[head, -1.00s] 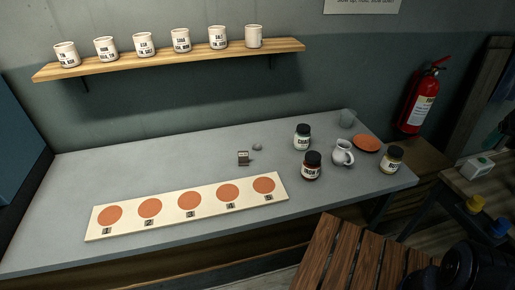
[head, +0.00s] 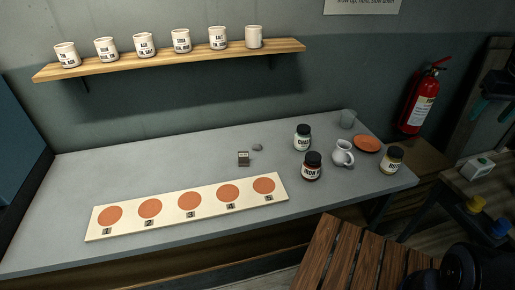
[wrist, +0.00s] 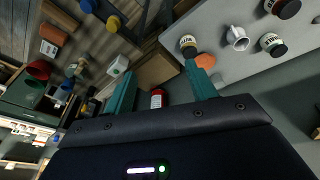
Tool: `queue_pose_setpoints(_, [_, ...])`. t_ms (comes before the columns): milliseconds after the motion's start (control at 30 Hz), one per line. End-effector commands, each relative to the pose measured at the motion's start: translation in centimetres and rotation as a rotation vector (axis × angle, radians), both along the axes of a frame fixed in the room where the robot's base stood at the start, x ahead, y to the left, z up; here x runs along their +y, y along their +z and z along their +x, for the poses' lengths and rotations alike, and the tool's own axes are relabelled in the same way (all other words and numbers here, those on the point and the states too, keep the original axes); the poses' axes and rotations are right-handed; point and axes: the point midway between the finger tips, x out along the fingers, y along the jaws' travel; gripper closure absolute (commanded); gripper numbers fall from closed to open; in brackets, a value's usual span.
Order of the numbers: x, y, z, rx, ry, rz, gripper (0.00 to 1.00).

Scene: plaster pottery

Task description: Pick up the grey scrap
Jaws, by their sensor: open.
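A small grey lump, which looks like the grey scrap (head: 257,147), lies on the grey table near its middle in the head view. It is just behind and right of a small dark block with a pale label (head: 243,158). My gripper (wrist: 162,68) shows in the wrist view with its two teal fingers apart and nothing between them. In the head view my gripper (head: 494,102) is at the right edge, near the fire extinguisher and far from the scrap. The scrap is not visible in the wrist view.
A pale board (head: 91,232) with several orange discs lies at the table's front. A shelf (head: 170,61) with cups hangs above. The table's left is clear.

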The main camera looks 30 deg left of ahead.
Motion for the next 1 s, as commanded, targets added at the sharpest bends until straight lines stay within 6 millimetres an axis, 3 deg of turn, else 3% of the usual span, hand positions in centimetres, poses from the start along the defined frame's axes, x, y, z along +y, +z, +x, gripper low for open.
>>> queue_pose_setpoints(100, [2.5, 0.5, 2.7, 0.042, 0.086, -0.033, 0.44])
queue_pose_setpoints(467, [11.6, 0.6, 9.6, 0.154, 0.339, -0.134, 0.44])
queue_pose_setpoints(700, [19.1, -0.7, 13.1, 0.224, 0.506, -0.208, 0.44])
queue_pose_setpoints(1000, [29.7, -4.0, 15.6, 0.304, 0.714, -0.305, 0.44])
